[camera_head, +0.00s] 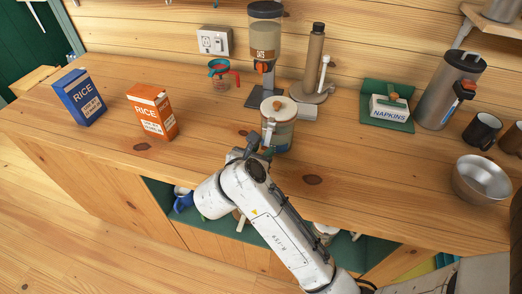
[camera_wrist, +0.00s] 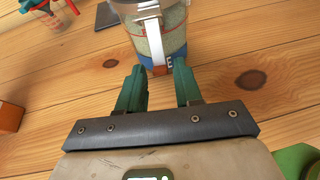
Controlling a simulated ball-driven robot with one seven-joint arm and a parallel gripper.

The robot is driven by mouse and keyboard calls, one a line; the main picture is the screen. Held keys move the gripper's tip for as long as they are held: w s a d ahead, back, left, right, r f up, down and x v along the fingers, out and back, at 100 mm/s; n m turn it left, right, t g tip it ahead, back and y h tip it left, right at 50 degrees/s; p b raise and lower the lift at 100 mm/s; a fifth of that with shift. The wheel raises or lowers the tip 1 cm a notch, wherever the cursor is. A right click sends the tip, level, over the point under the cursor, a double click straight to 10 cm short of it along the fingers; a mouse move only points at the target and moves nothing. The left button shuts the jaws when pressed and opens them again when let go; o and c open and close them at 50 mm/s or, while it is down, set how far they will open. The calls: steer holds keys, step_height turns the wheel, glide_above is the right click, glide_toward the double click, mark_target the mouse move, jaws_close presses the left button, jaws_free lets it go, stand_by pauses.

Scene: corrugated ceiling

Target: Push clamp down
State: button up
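A clear jar (camera_head: 280,134) with a pale round lid (camera_head: 279,107) stands on the wooden counter. Its clamp, a pale metal strip (camera_wrist: 154,40), hangs down the near side of the jar in the wrist view and ends in an orange-brown tip (camera_wrist: 161,70). In the head view the clamp (camera_head: 269,130) shows at the jar's front left. My gripper (camera_wrist: 160,88) is open, with its two green fingers apart and nothing between them. The fingers point at the lower part of the jar, just short of it. In the head view my gripper (camera_head: 258,145) is partly hidden by my arm.
A dispenser (camera_head: 265,40) and a paper-towel holder (camera_head: 314,60) stand behind the jar. A measuring cup (camera_head: 222,80) and two rice boxes (camera_head: 80,97) (camera_head: 152,111) are to the left. A napkin box (camera_head: 390,108), flask (camera_head: 450,90) and metal bowl (camera_head: 482,180) are to the right.

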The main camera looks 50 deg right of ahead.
jaws_close()
steer(key=shift+f, duration=0.15)
steer(key=f+h+b, duration=0.1)
steer(key=b, duration=0.2)
steer(key=shift+d+f+b, duration=0.2)
steer(key=shift+b, duration=0.2)
steer(key=h+b, duration=0.2)
steer(key=b, duration=0.1)
steer(key=shift+w+d+f+t, duration=0.15)
steer(key=shift+d+f+t, duration=0.2)
steer(key=shift+t, duration=0.05)
steer(key=shift+d+h+b, duration=0.15)
steer(key=shift+h+b, duration=0.45)
steer(key=shift+b, duration=0.35)
steer(key=shift+r, duration=0.15)
